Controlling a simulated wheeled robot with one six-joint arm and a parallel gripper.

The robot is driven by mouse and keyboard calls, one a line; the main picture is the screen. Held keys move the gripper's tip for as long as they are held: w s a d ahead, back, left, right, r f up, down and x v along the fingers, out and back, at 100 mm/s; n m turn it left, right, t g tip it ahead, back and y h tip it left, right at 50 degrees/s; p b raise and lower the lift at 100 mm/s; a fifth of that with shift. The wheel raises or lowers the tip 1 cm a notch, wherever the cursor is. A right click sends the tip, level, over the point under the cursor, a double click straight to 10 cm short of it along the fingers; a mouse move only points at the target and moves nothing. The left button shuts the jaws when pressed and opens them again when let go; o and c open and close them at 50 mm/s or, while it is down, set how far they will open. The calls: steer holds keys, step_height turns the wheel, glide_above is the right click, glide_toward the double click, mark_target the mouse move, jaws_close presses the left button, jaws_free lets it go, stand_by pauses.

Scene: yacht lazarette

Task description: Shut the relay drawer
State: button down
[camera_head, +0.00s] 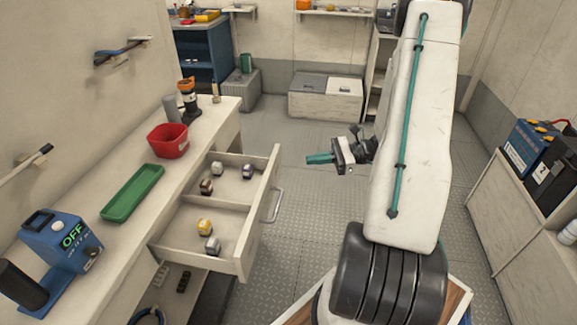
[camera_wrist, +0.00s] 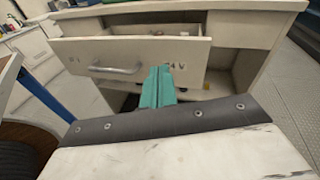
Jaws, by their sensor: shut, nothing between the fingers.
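The relay drawer (camera_head: 245,235) is pulled out from the bench at the left in the head view. It holds several small relay blocks, split by a divider into two compartments. Its front (camera_wrist: 190,62) carries a bar handle (camera_head: 278,205), which also shows in the wrist view (camera_wrist: 115,69). My gripper (camera_head: 318,159), with teal fingers, is shut and empty. It is to the right of the drawer front in the head view, apart from it. In the wrist view the fingertips (camera_wrist: 158,72) overlap the drawer front, right of the handle; the exact gap is hard to tell.
On the bench (camera_head: 205,125) stand a red bin (camera_head: 167,140), a green tray (camera_head: 132,192) and a blue device reading OFF (camera_head: 62,238). Batteries (camera_head: 537,150) stand on a cabinet at the right. The floor (camera_head: 305,215) between drawer and arm is clear.

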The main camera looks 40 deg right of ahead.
mark_target(279, 164)
steer(key=s+d+f+m+t+h, duration=0.2)
steer(key=d+f+m+t, duration=0.2)
steer(key=d+f+m, duration=0.15)
steer(key=shift+n, duration=0.45)
steer(key=x, duration=1.3)
steer(key=shift+w+a+f, duration=0.15)
steer(key=shift+w+f, duration=0.1)
steer(key=shift+f, duration=0.15)
steer(key=shift+w, duration=0.2)
